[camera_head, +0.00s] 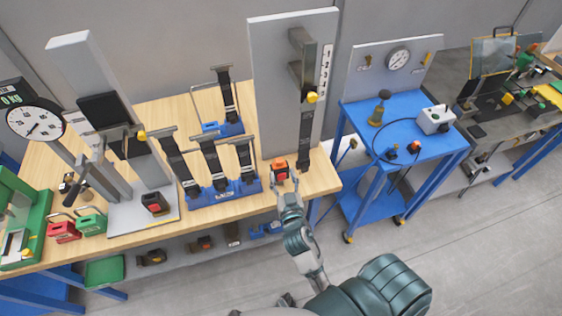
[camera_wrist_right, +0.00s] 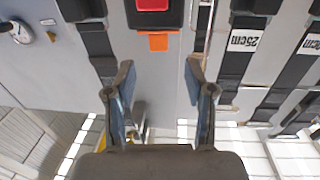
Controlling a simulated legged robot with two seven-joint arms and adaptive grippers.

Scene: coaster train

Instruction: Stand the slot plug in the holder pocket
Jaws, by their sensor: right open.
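A small orange tab (camera_wrist_right: 158,42), which looks like the slot plug, sticks out of a black buckle with a red button (camera_wrist_right: 152,5) in the right wrist view. In the head view this orange and red piece (camera_head: 279,164) is at the front edge of the wooden bench, below the tall grey panel. My right gripper (camera_wrist_right: 159,78) is open and empty, its fingers on either side of the tab's line and short of it. It also shows in the head view (camera_head: 286,186). I cannot tell which part is the holder pocket. My left gripper is not in view.
A blue rack (camera_head: 228,190) with several black straps stands left of the buckle. Another black box with a red button (camera_head: 155,203) sits on a grey base farther left. A blue cart (camera_head: 420,150) stands to the right, across a gap.

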